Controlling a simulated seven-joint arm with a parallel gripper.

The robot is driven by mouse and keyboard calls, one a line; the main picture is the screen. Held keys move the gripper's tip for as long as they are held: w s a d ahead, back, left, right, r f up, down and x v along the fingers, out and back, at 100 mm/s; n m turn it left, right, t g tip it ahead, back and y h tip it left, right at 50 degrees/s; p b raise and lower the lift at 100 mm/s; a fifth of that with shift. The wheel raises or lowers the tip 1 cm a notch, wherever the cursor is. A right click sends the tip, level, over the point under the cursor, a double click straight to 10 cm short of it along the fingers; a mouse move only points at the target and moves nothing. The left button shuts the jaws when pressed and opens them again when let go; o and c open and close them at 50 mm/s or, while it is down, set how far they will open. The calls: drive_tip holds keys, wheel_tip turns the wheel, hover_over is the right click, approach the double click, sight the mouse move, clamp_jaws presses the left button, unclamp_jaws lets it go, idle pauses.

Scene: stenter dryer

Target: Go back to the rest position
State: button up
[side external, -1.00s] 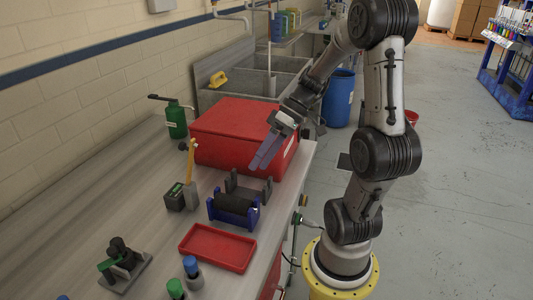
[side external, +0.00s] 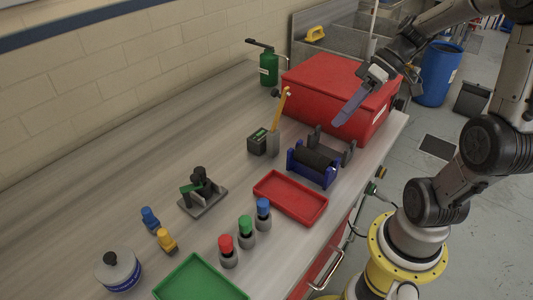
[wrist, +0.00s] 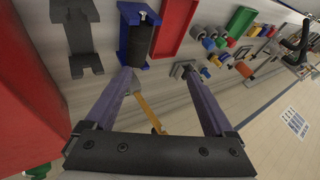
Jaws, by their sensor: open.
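My gripper (side external: 347,108) is raised in front of the red box, with its purple fingers pointing down and to the left in the side view. In the wrist view my gripper (wrist: 157,74) has its two fingers wide apart and nothing between the tips. A yellow-handled tool (wrist: 150,112) shows below, through the gap between the fingers. The gripper appears to touch nothing, but its exact height is hard to tell.
The red box (side external: 313,78) stands close to the gripper. Near it are a blue cradle with a black roller (side external: 313,164), a dark grey stand (side external: 346,153) and a red tray (side external: 290,197). A green tray (side external: 198,280) and several coloured-top bottles lie nearer.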

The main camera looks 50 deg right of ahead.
drive_tip(key=s+a+r+m+t+h, duration=0.1)
drive_tip(key=s+a+r+h, duration=0.1)
drive_tip(key=s+a+h, duration=0.4)
drive_tip(key=shift+s+a+r+t+h, duration=0.3)
drive_tip(key=shift+s+a, duration=0.25)
drive_tip(key=shift+a, duration=0.45)
drive_tip(key=shift+c, duration=0.2)
